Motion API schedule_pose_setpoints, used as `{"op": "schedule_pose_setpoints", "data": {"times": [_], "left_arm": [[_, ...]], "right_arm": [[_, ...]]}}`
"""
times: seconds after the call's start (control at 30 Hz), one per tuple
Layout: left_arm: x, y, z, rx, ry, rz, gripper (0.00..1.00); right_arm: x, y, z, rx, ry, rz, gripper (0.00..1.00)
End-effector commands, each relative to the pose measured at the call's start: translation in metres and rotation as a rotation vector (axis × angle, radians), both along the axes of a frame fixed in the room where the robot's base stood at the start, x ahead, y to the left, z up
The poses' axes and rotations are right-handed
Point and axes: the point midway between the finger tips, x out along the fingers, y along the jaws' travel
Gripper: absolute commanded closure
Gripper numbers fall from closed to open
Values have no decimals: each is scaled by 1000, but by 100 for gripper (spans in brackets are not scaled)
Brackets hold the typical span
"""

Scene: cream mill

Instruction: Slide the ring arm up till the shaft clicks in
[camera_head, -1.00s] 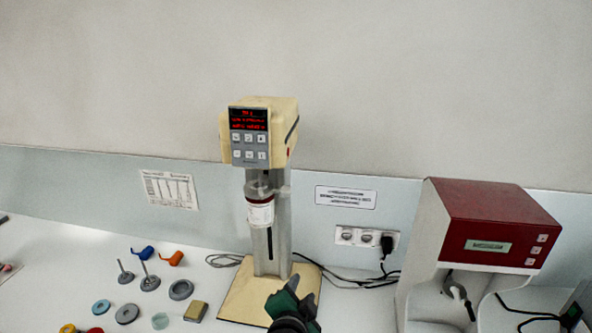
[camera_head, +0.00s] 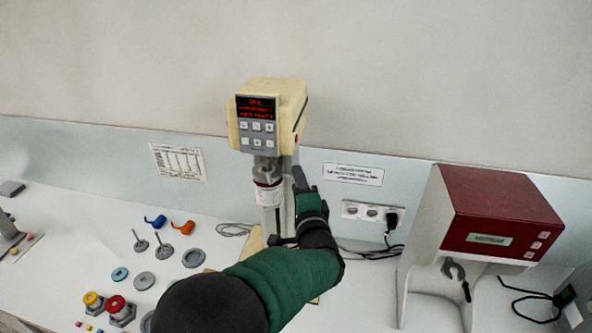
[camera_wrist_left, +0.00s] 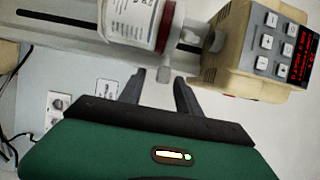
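The cream mill head (camera_head: 270,110) with a red-lit display sits on a grey column. Below it hangs a jar (camera_head: 268,196) with a red band and white label, held at its top by a grey ring (camera_head: 266,170). In the left wrist view the jar (camera_wrist_left: 138,22) lies sideways, with a grey coupling (camera_wrist_left: 212,40) between it and the head. My left gripper (camera_head: 298,178) is at the column's right side, beside the jar. In the left wrist view its two fingers (camera_wrist_left: 160,80) are apart, with a small grey tab (camera_wrist_left: 163,74) showing between their tips. Contact cannot be told. My right gripper is out of view.
A red and white machine (camera_head: 500,210) stands on the right. Small discs, stemmed parts and red and yellow buttons (camera_head: 117,305) lie at left. My left arm covers the front bench.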

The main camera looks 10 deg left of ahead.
Motion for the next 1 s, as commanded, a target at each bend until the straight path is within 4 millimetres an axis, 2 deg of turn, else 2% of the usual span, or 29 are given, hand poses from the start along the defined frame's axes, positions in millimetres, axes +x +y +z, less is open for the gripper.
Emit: {"op": "schedule_pose_setpoints", "data": {"times": [0.1, 0.2, 0.47, 0.8, 1.0], "left_arm": [[17, 9, 3, 0, -1, 2, 60], [25, 12, 1, 0, 0, 0, 60], [29, 12, 0, 0, 0, -1, 60], [28, 12, 0, 0, 0, -1, 100], [28, 11, 0, 0, 1, -2, 100]], "right_arm": [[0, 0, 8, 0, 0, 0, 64], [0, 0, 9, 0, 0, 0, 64], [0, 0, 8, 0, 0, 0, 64], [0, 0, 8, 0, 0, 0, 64], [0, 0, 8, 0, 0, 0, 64]]}}
